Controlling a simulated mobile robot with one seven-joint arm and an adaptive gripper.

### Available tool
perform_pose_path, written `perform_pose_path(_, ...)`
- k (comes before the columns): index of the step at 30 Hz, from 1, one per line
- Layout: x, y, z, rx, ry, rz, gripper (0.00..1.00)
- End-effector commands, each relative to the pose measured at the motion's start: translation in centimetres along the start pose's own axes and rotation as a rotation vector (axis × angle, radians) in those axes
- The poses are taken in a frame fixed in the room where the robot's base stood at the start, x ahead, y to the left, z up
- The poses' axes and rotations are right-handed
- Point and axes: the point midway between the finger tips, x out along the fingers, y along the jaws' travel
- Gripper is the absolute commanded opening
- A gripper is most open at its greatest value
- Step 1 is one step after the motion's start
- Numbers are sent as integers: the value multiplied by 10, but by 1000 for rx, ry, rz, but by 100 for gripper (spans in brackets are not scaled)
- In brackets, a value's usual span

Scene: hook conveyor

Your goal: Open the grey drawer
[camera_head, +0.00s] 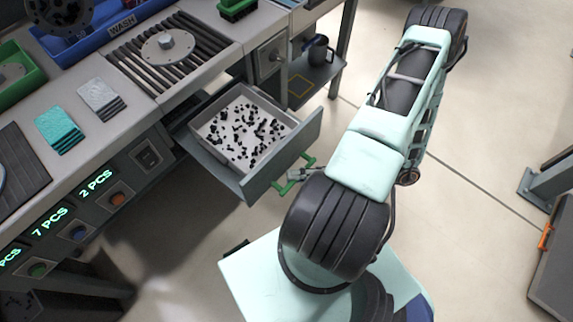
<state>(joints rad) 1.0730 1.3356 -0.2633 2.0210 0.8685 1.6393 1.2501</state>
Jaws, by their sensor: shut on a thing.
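The grey drawer (225,171) stands pulled out from under the bench, with its front panel well away from the bench. A white tray (203,124) with many small black pieces sits inside it. The drawer's green handle (308,160) is on the outer face of the front panel. My gripper (294,174) is at this handle and shut on it. My arm hides part of the gripper and its wrist.
The bench top carries a roller section with a round metal part (167,48), a teal cloth stack (60,130), a grey stack (101,99) and a blue "WASH" bin (122,24). A shelf with a dark mug (318,50) stands behind the drawer. Floor at right is mostly clear.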

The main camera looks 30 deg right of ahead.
Motion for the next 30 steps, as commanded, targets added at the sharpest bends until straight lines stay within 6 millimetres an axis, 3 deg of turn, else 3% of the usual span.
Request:
perform_pose_path(15, -6, 1, -5, -1, 0, 1, 0)
perform_pose_path(16, -6, 1, -5, -1, 0, 1, 10)
perform_pose_path(21, -5, 0, -5, 0, 0, 1, 26)
perform_pose_path(30, -8, 0, -5, -1, 0, -1, 26)
